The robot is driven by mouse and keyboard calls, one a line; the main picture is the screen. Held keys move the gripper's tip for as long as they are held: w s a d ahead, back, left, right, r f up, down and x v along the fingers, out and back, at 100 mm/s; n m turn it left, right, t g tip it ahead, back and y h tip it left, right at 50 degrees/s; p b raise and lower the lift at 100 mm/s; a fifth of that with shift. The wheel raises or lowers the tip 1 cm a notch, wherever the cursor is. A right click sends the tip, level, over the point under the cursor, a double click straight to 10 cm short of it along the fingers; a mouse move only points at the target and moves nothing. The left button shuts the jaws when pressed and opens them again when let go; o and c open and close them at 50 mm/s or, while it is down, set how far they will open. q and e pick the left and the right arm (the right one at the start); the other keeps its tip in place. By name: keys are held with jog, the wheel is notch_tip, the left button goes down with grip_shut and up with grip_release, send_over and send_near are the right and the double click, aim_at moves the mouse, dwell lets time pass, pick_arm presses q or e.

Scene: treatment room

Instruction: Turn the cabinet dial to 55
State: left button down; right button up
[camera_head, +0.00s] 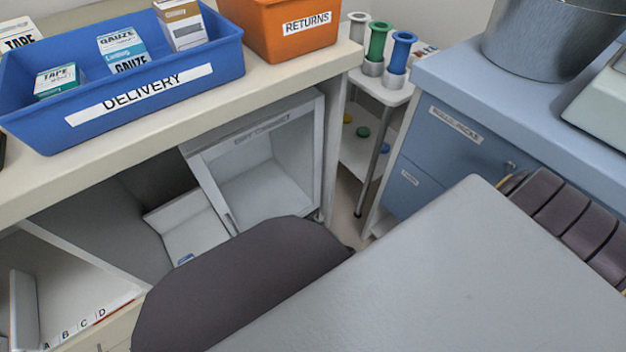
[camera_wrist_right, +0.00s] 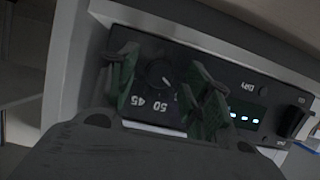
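The cabinet dial (camera_wrist_right: 160,75) is a round dark knob on a black panel (camera_wrist_right: 150,42) in the right wrist view. The numbers 45 and 50 show upside down beside it, and a short light mark shows on the knob. 55 cannot be read. The two green-padded fingers of my right gripper (camera_wrist_right: 165,88) are spread apart, one on each side of the dial; whether they touch it cannot be told. The white cabinet (camera_head: 316,165), its faint label seeming to read DRY CABINET, stands under the counter in the head view. My left gripper is not in view.
A second black knob (camera_wrist_right: 293,120) and several small lights (camera_wrist_right: 245,117) are on the panel. On the counter above the cabinet are a blue DELIVERY bin (camera_head: 225,62) and an orange RETURNS bin (camera_head: 270,35). A blue drawer unit (camera_head: 430,150) stands at the right.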

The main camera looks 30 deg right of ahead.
jog(key=shift+s, duration=0.15)
jog(key=v, duration=1.1)
jog(key=shift+s, duration=0.3)
dwell(0.8)
jog(key=shift+r, duration=0.2)
dwell(0.4)
